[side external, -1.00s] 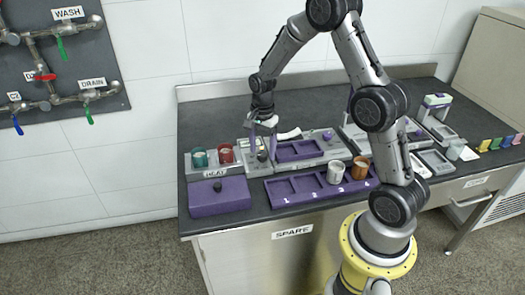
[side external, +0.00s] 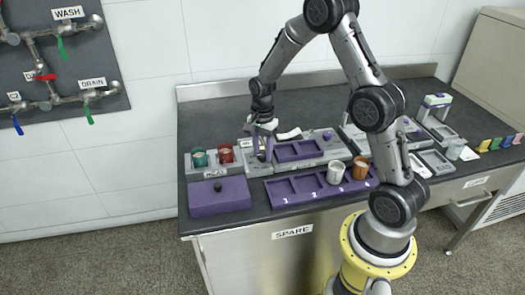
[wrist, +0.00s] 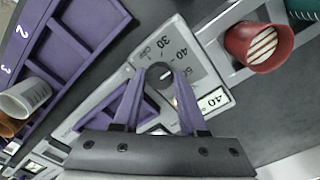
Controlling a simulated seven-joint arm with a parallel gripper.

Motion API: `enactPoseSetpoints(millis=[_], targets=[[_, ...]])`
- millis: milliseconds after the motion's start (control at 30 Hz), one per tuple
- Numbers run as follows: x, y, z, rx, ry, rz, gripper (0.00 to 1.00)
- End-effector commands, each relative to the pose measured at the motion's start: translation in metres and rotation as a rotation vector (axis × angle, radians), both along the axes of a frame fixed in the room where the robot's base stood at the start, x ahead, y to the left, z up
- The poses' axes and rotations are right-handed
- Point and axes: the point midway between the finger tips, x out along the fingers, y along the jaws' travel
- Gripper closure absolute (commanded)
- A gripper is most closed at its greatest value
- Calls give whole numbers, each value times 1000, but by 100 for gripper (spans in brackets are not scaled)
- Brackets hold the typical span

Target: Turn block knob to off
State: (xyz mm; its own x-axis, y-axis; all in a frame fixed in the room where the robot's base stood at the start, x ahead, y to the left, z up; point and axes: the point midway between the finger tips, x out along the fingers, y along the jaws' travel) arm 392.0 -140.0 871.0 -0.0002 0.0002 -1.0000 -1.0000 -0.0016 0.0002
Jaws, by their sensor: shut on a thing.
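The block knob (wrist: 160,78) is a small dark round dial with a light pointer mark, on a grey panel (wrist: 188,50) printed with 30, 40 and a further number. My gripper (wrist: 160,70) has its purple fingers closed around the knob from both sides. In the side view my gripper (side external: 262,156) points down at the grey block, and its fingers mostly hide the knob there. The small plate (wrist: 213,100) beside the dial reads 40. The pointer's exact setting is hard to read between the fingers.
A red cup (side external: 225,153) and a teal cup (side external: 199,157) stand in the HEAT rack left of my gripper. A purple tray (side external: 298,150) lies to the right. A numbered purple rack (side external: 308,187) in front holds white and brown cups. A purple box (side external: 220,196) sits front left.

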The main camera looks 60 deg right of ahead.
Motion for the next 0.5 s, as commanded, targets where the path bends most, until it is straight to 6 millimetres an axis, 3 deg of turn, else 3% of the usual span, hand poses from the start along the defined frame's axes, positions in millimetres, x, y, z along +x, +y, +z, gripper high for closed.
enactPoseSetpoints(millis=[267, 500], targets=[[0, 0, 1, -1, -1, 62, 100], [0, 0, 1, -1, -2, 224, 100]])
